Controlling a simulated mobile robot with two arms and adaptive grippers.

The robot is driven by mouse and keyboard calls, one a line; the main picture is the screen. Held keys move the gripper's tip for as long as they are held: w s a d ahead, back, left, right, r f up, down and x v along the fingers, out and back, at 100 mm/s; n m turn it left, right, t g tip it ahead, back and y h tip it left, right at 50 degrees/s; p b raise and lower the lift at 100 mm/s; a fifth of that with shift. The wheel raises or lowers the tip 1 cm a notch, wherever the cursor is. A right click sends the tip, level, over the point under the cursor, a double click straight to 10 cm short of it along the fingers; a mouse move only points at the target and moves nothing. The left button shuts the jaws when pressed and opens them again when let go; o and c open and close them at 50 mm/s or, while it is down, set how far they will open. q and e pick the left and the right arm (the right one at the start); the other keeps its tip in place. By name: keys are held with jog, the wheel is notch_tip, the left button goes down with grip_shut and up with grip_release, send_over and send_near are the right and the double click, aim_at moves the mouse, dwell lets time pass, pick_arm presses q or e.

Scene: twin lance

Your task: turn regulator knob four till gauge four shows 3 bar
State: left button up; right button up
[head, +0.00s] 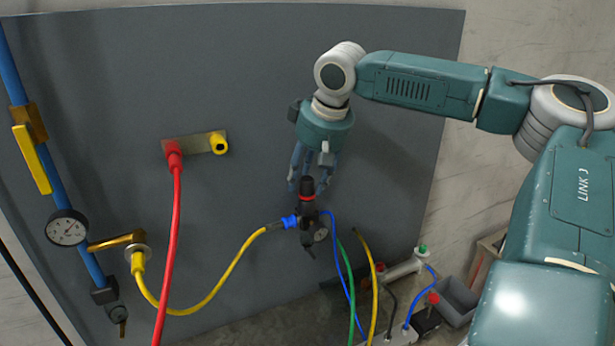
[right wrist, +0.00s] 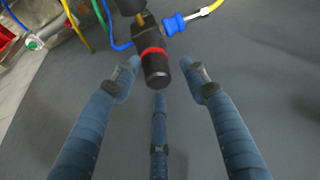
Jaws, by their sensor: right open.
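A black regulator knob with a red ring (head: 307,190) stands up on a regulator body at the panel's lower middle. It also shows in the right wrist view (right wrist: 155,68), with its black end toward the camera. No number shows on it. A small round gauge (head: 320,234) sits at the regulator's lower right; its reading is too small to tell. My right gripper (head: 309,182) is open just above the knob. In the right wrist view its three fingers (right wrist: 163,80) spread around the knob's end with visible gaps. My left gripper is not in view.
A blue connector (head: 290,221) with a yellow hose (head: 225,282) joins the regulator's left. A blue pipe (head: 12,65) with a larger gauge (head: 67,229) runs down the far left. A red hose (head: 170,250) hangs from the panel. Several hoses and a grey bin (head: 457,302) are lower right.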

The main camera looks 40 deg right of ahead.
jog(key=v, duration=1.2)
jog(key=shift+w, duration=0.1)
